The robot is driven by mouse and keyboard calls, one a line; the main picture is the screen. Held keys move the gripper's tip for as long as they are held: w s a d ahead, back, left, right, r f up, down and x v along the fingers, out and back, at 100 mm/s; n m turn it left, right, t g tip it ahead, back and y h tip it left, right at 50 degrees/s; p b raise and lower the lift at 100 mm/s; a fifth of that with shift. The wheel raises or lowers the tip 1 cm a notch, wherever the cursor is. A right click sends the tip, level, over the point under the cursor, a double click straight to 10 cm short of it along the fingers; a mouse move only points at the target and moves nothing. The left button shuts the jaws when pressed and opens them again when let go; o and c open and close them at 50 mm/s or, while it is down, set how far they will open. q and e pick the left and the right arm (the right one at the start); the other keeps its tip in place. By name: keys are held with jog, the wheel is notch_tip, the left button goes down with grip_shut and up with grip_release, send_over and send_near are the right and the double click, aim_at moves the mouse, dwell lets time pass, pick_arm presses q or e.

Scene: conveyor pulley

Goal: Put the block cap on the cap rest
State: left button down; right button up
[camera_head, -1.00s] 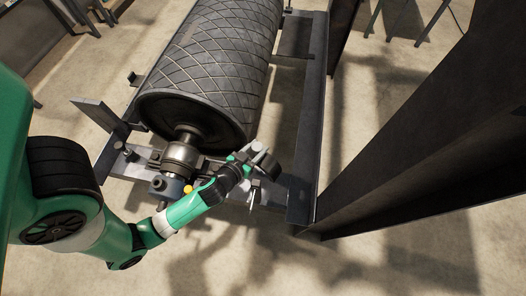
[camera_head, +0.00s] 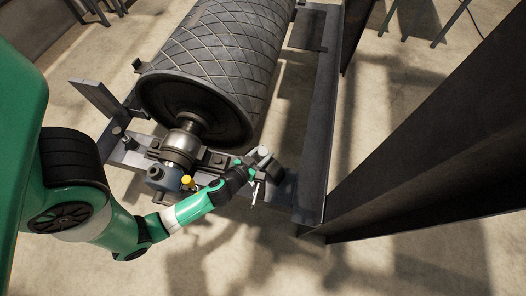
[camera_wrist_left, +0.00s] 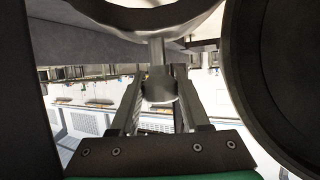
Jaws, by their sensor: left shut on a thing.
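My left gripper (camera_head: 256,175) is shut on the stem of the block cap, at the right side of the bearing in the head view. In the left wrist view the fingers (camera_wrist_left: 158,95) close around a rounded knob, with a curved metal piece, seemingly the block cap (camera_wrist_left: 150,14), above its stem. In the head view a dark curved part, likely the cap (camera_head: 272,167), shows just past the fingertips. The bearing block (camera_head: 180,148) sits on the pulley shaft, left of the gripper. I cannot clearly pick out the cap rest; the gripper and cap cover that area. My right gripper is out of view.
The large ribbed pulley drum (camera_head: 222,65) lies behind the bearing. The steel side beam (camera_head: 320,120) runs along the right, with a tall dark post (camera_head: 440,130) beyond it. A yellow-topped fitting (camera_head: 187,181) stands close to my left forearm. Open floor lies in front.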

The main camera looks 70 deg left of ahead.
pick_arm(q)
jog(key=shift+w+r, duration=0.25)
jog(key=shift+r, duration=0.1)
jog(key=shift+f, duration=0.15)
jog(key=c, duration=0.7)
grip_release()
jog(key=shift+s+f, duration=0.15)
jog(key=shift+f, duration=0.1)
jog(key=shift+a, duration=0.15)
jog(key=shift+r, duration=0.15)
jog(key=p+v, duration=0.5)
jog(key=v, duration=0.7)
jog(key=shift+p, duration=0.3)
